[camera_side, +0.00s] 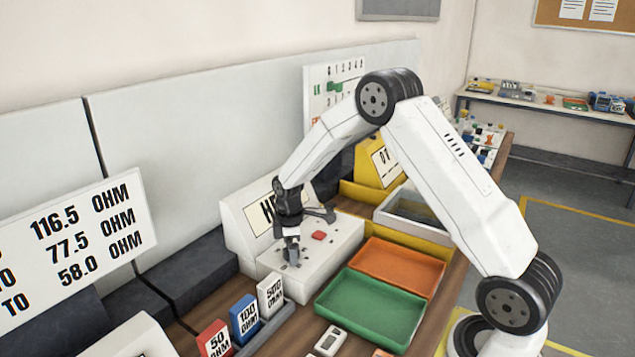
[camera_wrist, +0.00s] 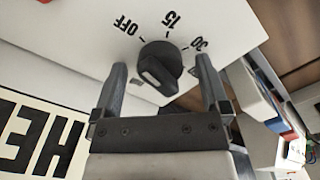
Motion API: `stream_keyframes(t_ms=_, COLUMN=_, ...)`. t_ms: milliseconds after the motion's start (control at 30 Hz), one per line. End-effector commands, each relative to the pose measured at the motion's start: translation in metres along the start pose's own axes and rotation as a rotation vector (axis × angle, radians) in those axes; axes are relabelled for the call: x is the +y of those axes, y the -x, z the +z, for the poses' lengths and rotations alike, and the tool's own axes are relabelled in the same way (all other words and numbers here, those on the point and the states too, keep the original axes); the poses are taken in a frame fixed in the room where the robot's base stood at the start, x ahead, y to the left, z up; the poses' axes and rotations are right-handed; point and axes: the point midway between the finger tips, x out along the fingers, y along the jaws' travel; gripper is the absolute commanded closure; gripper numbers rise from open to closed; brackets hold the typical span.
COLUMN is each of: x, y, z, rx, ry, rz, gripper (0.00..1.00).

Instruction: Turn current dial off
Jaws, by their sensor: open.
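The black dial (camera_wrist: 160,66) sits on the top of a white box, with OFF, 15 and 30 printed around it in the wrist view. Its raised ridge slants across the knob; I cannot tell which label it points to. My gripper (camera_wrist: 161,72) is open, with one finger on each side of the dial and visible gaps between. In the side view my gripper (camera_side: 291,256) points down over the left part of the white box (camera_side: 345,250) and hides the dial.
A red button (camera_side: 318,235) is on the same box, right of my gripper. A label panel (camera_side: 245,212) rises behind. Green (camera_side: 370,310) and orange (camera_side: 400,265) trays lie to the right. Red (camera_side: 213,340), blue (camera_side: 244,318) and white (camera_side: 271,294) ohm blocks stand in front.

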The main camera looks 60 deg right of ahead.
Motion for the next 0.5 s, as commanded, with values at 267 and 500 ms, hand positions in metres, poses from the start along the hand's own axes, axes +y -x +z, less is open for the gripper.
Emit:
stream_keyframes(t_ms=267, x=0.000, y=0.008, z=0.000, rx=0.001, ry=-0.001, rz=0.001, gripper=0.05)
stream_keyframes(t_ms=500, x=0.001, y=0.035, z=0.000, rx=0.002, ry=0.000, rz=0.003, gripper=0.05)
